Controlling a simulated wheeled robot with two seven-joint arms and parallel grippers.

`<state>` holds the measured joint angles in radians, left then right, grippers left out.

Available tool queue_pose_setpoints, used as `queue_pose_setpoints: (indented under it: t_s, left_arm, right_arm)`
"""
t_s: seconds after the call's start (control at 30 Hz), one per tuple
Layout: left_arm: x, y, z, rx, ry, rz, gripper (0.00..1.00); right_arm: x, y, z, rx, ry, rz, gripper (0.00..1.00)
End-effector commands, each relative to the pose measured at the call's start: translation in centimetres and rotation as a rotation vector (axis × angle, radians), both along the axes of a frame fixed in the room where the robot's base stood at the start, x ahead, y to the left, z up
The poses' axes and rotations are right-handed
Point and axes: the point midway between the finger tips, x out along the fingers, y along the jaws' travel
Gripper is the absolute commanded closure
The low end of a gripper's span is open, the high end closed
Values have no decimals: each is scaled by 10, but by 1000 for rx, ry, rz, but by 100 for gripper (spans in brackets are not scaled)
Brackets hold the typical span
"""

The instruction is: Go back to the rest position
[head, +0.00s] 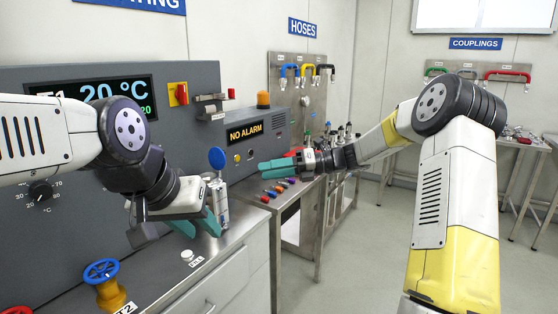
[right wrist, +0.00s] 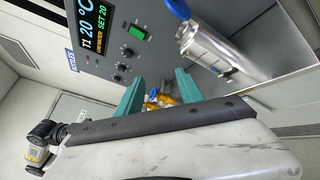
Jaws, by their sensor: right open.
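My left gripper (head: 197,224) is low over the steel counter at the left, in front of the grey control panel (head: 75,160). Its teal fingers look parted, with nothing visible between them. A metal cylinder with a blue round top (head: 217,190) stands just behind it; contact cannot be told. The metal cylinder also shows in that view (right wrist: 207,48), beyond the fingers.
A valve with a blue wheel (head: 103,272) stands at the lower left. A hose rack (head: 298,85) is behind, and a couplings table (head: 520,142) stands at right. Floor between is clear.

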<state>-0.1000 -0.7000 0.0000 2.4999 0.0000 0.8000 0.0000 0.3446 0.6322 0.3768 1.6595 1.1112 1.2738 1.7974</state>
Motion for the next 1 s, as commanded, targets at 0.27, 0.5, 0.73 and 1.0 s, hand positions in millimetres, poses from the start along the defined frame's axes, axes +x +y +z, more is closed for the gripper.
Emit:
queue_pose_setpoints:
  t_s: [0.27, 0.5, 0.73, 1.0]
  left_arm:
    - [0, 0, 0, 0, 0, 0, 64]
    - [0, 0, 0, 0, 0, 0, 64]
    - [0, 0, 0, 0, 0, 0, 64]
    - [0, 0, 0, 0, 0, 0, 64]
  right_arm:
    - [-104, -11, 10, -437, -685, 300, 56]
    - [-184, -61, 16, -748, -1282, 692, 56]
    - [-248, -118, 20, -967, -1779, 1159, 56]
    - [-290, -160, 17, -1081, -2101, 1606, 56]
